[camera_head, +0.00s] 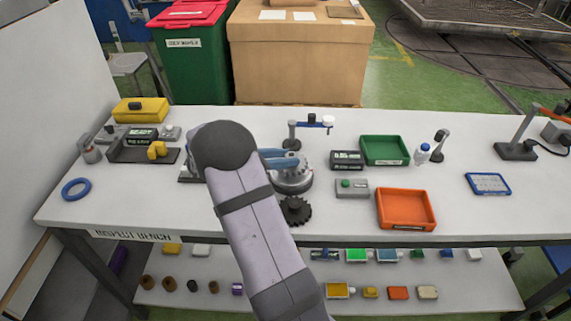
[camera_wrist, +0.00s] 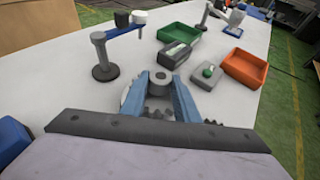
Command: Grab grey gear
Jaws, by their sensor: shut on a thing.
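My gripper (camera_head: 284,158) reaches over the middle of the white workbench, its blue fingers closed on the grey gear (camera_head: 293,183). In the wrist view, my gripper's fingers (camera_wrist: 161,88) stand on either side of the gear's grey round hub (camera_wrist: 160,76). The toothed lower part shows partly between and beside the fingers. I cannot tell whether the gear is lifted from what lies under it. A separate dark gear (camera_head: 296,210) lies flat on the bench just in front, partly hidden by my arm.
A post with a blue crossarm (camera_head: 308,125) stands close behind my gripper. To the right are a grey box with a green button (camera_head: 352,188), a green tray (camera_head: 385,161) and an orange tray (camera_head: 405,226). A blue ring (camera_head: 75,189) lies at far left.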

